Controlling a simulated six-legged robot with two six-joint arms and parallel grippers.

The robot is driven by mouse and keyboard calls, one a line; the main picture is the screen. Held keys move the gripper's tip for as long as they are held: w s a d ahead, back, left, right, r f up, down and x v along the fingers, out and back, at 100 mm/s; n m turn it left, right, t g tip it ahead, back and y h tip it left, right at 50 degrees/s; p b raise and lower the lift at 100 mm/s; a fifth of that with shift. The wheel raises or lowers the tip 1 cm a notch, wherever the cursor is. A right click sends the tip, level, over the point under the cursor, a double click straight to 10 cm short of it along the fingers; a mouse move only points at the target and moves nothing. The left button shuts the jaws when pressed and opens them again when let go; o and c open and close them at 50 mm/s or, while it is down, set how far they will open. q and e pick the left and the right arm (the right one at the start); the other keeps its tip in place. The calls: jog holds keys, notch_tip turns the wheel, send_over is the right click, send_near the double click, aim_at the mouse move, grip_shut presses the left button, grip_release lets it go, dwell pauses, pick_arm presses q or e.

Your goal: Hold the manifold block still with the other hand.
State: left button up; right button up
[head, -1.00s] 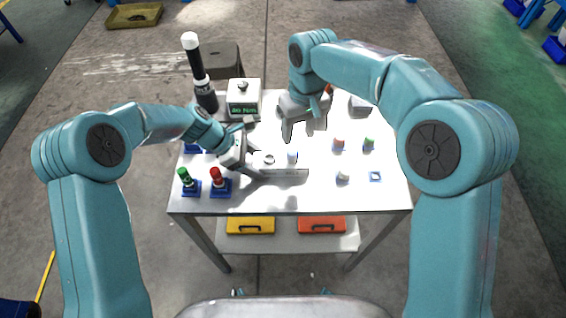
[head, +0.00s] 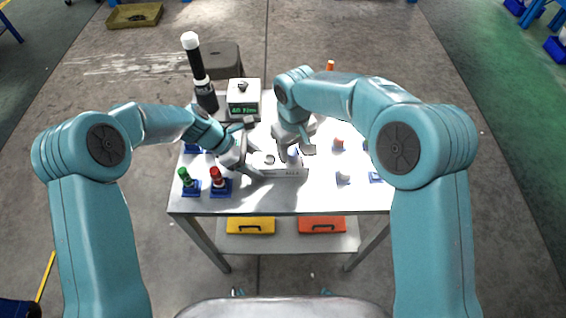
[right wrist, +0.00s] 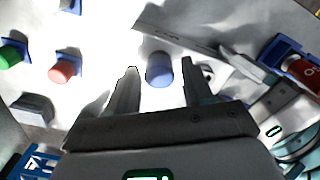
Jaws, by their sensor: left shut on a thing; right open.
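The manifold block (head: 285,172) is a pale grey bar on the white table, with small lettering on its front face. My left gripper (head: 250,167) is shut on its left end. In the right wrist view, the block's long edge (right wrist: 175,37) shows at the top, with the left gripper (right wrist: 240,66) at its right. A blue round-topped plug (right wrist: 158,70) stands at the block. My right gripper (right wrist: 160,66) is open, with one finger on each side of the plug. In the head view the right gripper (head: 293,150) partly hides the plug. Contact cannot be told.
Red (head: 217,176) and green (head: 185,176) plugs stand in blue holders at the table's left. A white box with a green display (head: 243,102) and a black post with a white top (head: 195,65) stand behind. Small capped parts (head: 338,144) are at the right.

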grip_shut()
jog(key=shift+r, duration=0.1)
dwell(0.3)
jog(key=n, duration=0.3)
jog(key=shift+n, duration=1.1)
jog(key=shift+n, duration=1.2)
jog(key=n, duration=0.2)
jog(key=shift+r+n, duration=0.1)
jog(key=shift+n, duration=0.3)
